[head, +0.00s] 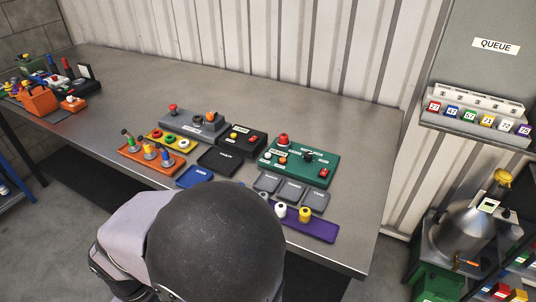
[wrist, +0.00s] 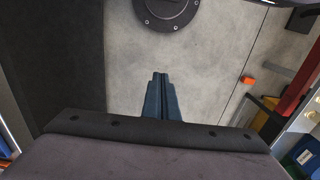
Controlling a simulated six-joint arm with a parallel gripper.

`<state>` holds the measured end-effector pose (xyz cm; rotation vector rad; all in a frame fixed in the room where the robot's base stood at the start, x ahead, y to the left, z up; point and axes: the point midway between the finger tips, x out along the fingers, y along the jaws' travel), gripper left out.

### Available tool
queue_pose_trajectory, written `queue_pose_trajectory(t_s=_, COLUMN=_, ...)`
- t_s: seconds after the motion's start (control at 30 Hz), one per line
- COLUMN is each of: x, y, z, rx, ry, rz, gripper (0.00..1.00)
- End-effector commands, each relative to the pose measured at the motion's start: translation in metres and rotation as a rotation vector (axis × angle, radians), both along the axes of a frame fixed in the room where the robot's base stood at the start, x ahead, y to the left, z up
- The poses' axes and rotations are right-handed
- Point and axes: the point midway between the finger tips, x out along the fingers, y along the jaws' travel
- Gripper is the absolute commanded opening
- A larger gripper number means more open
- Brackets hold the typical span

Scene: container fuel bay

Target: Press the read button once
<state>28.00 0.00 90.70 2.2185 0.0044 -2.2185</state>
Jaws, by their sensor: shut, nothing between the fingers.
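My gripper (wrist: 162,76) shows in the wrist view with its two dark fingers together and nothing between them. It points over the grey floor, away from the bench controls. In the head view my arm fills the lower middle and hides the fingers. A black box (head: 257,143) with a small label, a yellow knob and a red switch stands mid-bench. A green panel (head: 325,170) with a red mushroom button (head: 283,140), further knobs and labels is to its right. A grey control box (head: 188,124) is to its left. The labels are too small to tell which control is the read button.
The metal bench (head: 360,130) has free room along its back and right. Coloured trays and small parts lie in front of the panels, including a purple tray (head: 322,231). An orange bin (head: 38,101) stands far left. A queue rack (head: 470,124) hangs at right.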

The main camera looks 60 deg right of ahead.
Motion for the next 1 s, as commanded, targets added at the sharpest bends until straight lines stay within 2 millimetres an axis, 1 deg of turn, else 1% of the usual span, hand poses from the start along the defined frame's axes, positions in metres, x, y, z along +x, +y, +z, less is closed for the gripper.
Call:
queue_pose_trajectory(t_s=0.67, x=0.002, y=-0.001, z=0.001, rx=0.003, ry=0.0, rz=-0.013, gripper=0.0)
queue_pose_trajectory(t_s=0.77, x=0.007, y=-0.003, z=0.005, rx=0.014, ry=-0.001, rz=-0.056, gripper=0.0)
queue_pose_trajectory(t_s=0.87, x=0.017, y=-0.01, z=0.013, rx=0.035, ry=-0.004, rz=-0.142, gripper=0.0)
queue_pose_trajectory(t_s=1.0, x=0.042, y=-0.027, z=0.028, rx=0.085, ry=-0.012, rz=-0.34, gripper=0.0)
